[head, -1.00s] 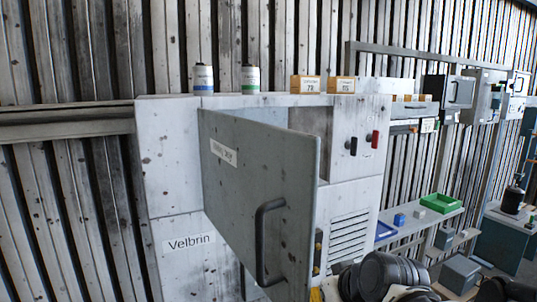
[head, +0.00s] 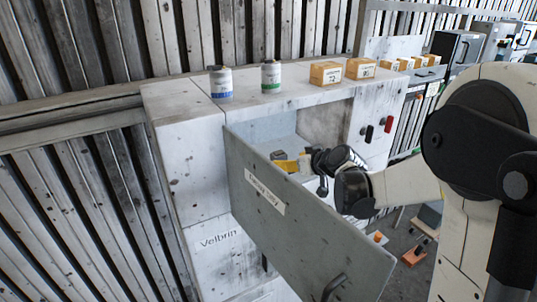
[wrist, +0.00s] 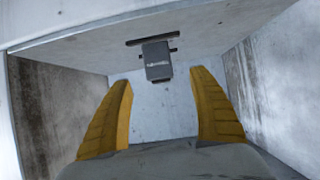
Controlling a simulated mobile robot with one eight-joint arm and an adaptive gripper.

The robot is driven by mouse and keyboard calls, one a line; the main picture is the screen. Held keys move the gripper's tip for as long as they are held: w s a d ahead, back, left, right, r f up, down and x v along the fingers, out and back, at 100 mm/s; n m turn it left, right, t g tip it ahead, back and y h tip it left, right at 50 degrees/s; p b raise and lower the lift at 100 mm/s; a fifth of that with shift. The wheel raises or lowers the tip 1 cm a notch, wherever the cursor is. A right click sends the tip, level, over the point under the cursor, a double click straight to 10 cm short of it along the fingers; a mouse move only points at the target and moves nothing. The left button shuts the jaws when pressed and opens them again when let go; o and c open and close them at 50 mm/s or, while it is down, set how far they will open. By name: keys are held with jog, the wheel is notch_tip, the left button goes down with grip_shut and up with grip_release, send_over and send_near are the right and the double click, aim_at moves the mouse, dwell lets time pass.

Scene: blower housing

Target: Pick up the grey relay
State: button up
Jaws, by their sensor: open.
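The grey relay (wrist: 157,62) is a small dark grey block inside the open cabinet compartment, near a dark slot in the wrist view. In the head view a small dark block (head: 278,155), probably the relay, shows just beyond the yellow fingers. My gripper (wrist: 160,78) is open, with its two yellow fingers spread left and right and the relay between and beyond their tips. The fingers do not appear to touch it. The head view shows my gripper (head: 290,164) reaching into the compartment from the right, its far finger partly hidden.
The grey cabinet door (head: 300,225) stands open in front of the compartment. Pale walls (wrist: 265,80) enclose the gripper on both sides. Two cans and several orange boxes (head: 326,73) stand on the cabinet top. Black and red handles (head: 388,124) are on the front panel.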

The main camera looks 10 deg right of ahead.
aim_at(280, 155)
jog(key=shift+w+d+f, duration=0.15)
jog(key=shift+w+f, duration=0.05)
jog(key=shift+w, duration=0.1)
jog(key=p+x, duration=0.1)
jog(key=x, duration=0.3)
jog(key=shift+w+a, duration=0.1)
jog(key=shift+a, duration=0.15)
jog(key=shift+w+f+p, duration=0.1)
jog(key=shift+w+p, duration=0.15)
jog(key=shift+p, duration=0.25)
jog(key=p+x, duration=0.1)
jog(key=x, duration=0.3)
jog(key=shift+s, duration=0.1)
jog(key=shift+s+d, duration=0.15)
jog(key=shift+s, duration=0.15)
jog(key=c, duration=1.4)
